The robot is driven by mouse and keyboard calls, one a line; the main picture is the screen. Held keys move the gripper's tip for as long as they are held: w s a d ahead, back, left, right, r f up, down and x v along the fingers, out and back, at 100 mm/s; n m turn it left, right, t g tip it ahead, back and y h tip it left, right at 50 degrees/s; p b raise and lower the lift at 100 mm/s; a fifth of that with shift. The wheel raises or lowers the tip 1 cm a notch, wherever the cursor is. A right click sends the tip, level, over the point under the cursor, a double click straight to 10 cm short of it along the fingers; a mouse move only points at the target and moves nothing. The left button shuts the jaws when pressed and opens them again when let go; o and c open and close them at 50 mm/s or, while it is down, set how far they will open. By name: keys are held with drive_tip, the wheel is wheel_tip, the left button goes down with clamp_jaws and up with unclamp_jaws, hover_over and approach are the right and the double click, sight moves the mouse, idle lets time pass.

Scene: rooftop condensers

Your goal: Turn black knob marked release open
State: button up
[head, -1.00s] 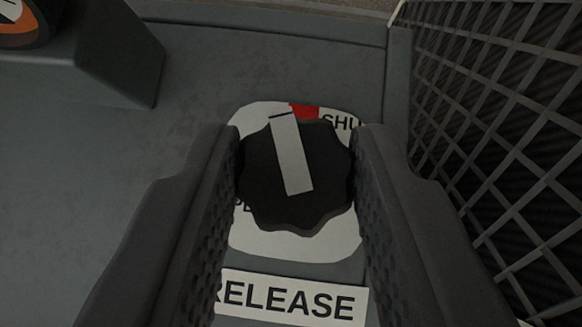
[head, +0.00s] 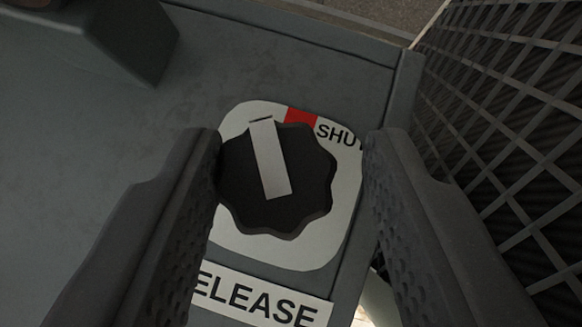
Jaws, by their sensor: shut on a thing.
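The black lobed knob (head: 310,190) sits on a pale plate (head: 335,235) in the middle of the head view. Its white pointer bar (head: 270,160) leans up and left, just left of the red mark (head: 301,117) beside the word SHUT. A label (head: 262,298) below reads ELEASE, its first letter hidden by a finger. My gripper (head: 291,180) straddles the knob. Its left finger overlaps the knob's left edge, while a strip of plate shows between the knob and the right finger. The plate's left side is hidden.
A dark mesh guard (head: 510,130) rises close on the right. A grey box (head: 125,40) stands at the upper left of the grey panel (head: 95,150). The panel is bare between the box and my left finger.

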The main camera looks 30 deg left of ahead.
drive_tip(key=shift+w+d+r+n+p, duration=0.2)
drive_tip(key=shift+d+r+n+p, duration=0.25)
drive_tip(key=shift+p, duration=1.95)
drive_tip(key=shift+a+f+g+y+p, duration=0.2)
drive_tip(key=shift+g+y+p, duration=0.2)
drive_tip(key=shift+p, duration=0.35)
drive_tip(key=shift+c, duration=1.1)
drive_tip(key=shift+d, duration=0.1)
drive_tip(key=o, duration=1)
drive_tip(key=shift+f, duration=0.1)
drive_tip(key=shift+s+n, duration=0.1)
drive_tip(key=shift+n, duration=0.15)
drive_tip(key=shift+s, duration=0.1)
